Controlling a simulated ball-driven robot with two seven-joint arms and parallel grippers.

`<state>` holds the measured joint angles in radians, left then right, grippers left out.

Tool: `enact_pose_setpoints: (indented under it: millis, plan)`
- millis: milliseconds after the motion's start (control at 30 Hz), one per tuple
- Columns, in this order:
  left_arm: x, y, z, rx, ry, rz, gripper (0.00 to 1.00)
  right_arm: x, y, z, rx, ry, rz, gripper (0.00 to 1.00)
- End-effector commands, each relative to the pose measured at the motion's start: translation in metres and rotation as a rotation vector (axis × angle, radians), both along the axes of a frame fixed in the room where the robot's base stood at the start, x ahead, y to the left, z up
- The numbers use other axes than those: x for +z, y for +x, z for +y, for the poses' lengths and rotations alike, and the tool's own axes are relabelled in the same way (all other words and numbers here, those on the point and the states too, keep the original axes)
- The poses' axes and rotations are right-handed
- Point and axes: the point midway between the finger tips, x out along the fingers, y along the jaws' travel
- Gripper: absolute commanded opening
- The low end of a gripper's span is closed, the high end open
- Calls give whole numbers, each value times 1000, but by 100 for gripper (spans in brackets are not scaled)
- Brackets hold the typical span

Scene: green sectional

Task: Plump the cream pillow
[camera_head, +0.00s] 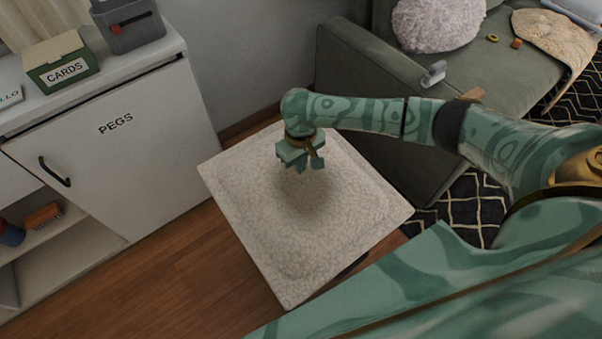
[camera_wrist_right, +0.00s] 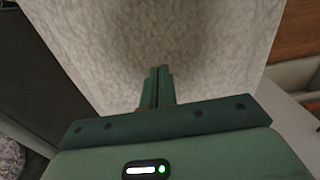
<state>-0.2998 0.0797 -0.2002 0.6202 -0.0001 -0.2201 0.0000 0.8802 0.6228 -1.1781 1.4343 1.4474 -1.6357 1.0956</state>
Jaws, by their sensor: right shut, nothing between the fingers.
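The cream pillow (camera_head: 266,237) is a large square cushion with a nubbly surface, lying flat in the middle of the head view. A dark shaded area shows on it below my right gripper. My right gripper (camera_head: 302,169) points down over the pillow's middle, shut with nothing between its fingers. In the right wrist view the shut fingers (camera_wrist_right: 158,85) stand against the pillow's pale surface (camera_wrist_right: 100,40). I cannot tell whether the fingertips touch it. What the pillow rests on is mostly hidden. My left gripper is not in view.
A white cabinet (camera_head: 160,140) marked PEGS stands at left, with a CARDS box (camera_head: 62,62) and a grey bin (camera_head: 128,24) on top. The green sofa (camera_head: 375,70) stands behind the pillow, holding a fluffy round cushion (camera_head: 435,22). Wooden floor (camera_head: 190,260) is clear at the front left.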

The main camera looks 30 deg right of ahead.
Motion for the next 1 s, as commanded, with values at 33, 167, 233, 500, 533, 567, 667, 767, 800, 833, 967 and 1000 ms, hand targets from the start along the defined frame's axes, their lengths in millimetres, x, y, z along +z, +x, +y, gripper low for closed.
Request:
enact_pose_setpoints:
  millis: [33,167,233,500,533,567,667,767,800,833,967,1000]
  plan:
    - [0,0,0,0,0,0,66,0,0,0,0,0,-1,0]
    - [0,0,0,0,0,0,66,0,0,0,0,0,-1,0]
    - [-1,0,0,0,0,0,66,-1,0,0,-1,0,-1,0]
    - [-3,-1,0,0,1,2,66,-10,0,0,-2,1,0,0]
    - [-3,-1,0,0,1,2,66,-10,0,0,-2,1,0,0]
    - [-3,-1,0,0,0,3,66,-11,0,0,-1,1,0,0]
    - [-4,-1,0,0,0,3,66,-14,0,0,-1,1,0,0]
    - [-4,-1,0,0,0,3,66,-14,1,0,-1,1,-1,0]
    - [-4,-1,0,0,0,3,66,-14,1,0,-1,0,-1,0]
    - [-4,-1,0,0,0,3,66,-14,1,0,-1,0,-1,0]
    - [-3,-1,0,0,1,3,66,-14,1,0,-1,0,-2,0]
    - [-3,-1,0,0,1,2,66,-13,1,0,-1,0,-2,0]
